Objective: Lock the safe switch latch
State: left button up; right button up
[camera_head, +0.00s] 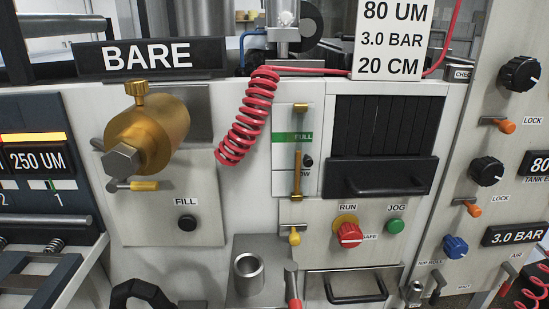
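The safe switch is a red knob (350,235) on a yellow base, on the pale front panel right of centre. The label RUN is above it and SAFE is at its lower right. A small latch lever with a yellow tip (294,238) hangs down to the left of the knob, apart from it. I cannot tell for sure whether this lever is the switch's latch. Neither of my grippers can be made out in the head view.
A green JOG button (395,226) is right of the knob. A drawer handle (346,287) juts out below. A red-handled lever (293,291) and a metal cup (248,274) stand lower left. Orange LOCK levers (506,126) are at right. A coiled red hose (246,118) hangs above.

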aim_at(294, 238)
jog(key=z, duration=0.55)
jog(key=k, duration=1.25)
jog(key=u, duration=0.35)
jog(key=i, duration=0.7)
jog(key=u, duration=0.5)
jog(key=i, duration=0.7)
jog(key=z, duration=0.3)
